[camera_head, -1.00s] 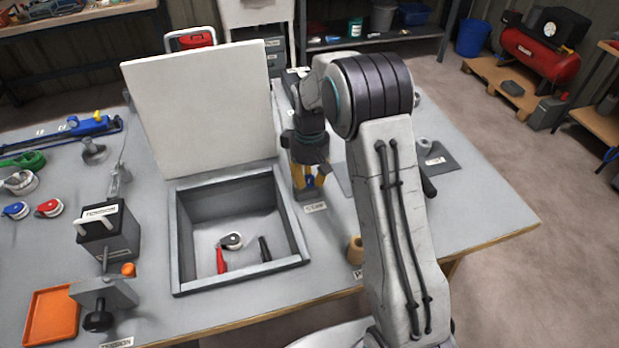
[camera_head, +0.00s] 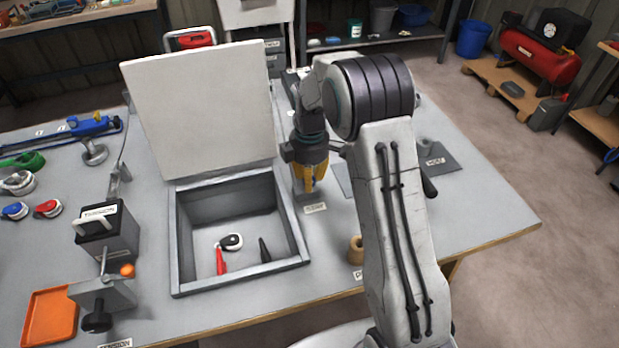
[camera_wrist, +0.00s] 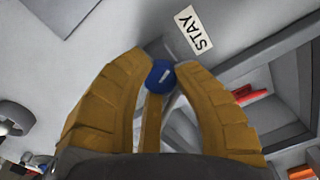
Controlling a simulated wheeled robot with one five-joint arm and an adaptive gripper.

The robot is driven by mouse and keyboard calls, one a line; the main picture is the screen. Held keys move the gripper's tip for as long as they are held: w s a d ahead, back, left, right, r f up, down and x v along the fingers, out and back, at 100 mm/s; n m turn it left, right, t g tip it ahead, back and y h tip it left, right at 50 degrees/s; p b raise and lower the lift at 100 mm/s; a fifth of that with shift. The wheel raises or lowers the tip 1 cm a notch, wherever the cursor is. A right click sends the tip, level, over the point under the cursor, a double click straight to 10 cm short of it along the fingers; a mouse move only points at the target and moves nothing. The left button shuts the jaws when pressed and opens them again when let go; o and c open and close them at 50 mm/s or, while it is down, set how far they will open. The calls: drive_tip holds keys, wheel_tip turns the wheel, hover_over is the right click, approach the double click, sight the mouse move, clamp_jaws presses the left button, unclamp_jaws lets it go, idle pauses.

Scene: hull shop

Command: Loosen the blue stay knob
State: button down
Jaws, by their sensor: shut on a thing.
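The blue stay knob (camera_wrist: 160,77) shows in the wrist view as a round blue cap with a pale mark, between my yellow finger pads. My gripper (camera_wrist: 172,95) is shut on it. In the head view my gripper (camera_head: 308,188) points down at a small grey mount beside the open box, and its fingers hide the knob. The STAY label (camera_head: 316,208) lies on the bench just in front of the mount; it also shows in the wrist view (camera_wrist: 193,30).
The open box (camera_head: 297,228) holds a red-handled tool (camera_head: 221,262) and a black piece (camera_head: 264,250). Its pale lid (camera_head: 200,110) stands raised at the back. A TENSION block (camera_head: 106,232) and an orange tray (camera_head: 50,318) are at left. A tan ring (camera_head: 356,250) sits near the front edge.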

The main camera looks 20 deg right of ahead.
drive_tip(key=shift+s+f+n, duration=0.15)
drive_tip(key=shift+n, duration=0.55)
drive_tip(key=c, duration=0.9)
unclamp_jaws()
drive_tip(key=shift+r, duration=0.2)
wheel_tip(320, 180, up, 12)
drive_tip(key=shift+f, duration=0.1)
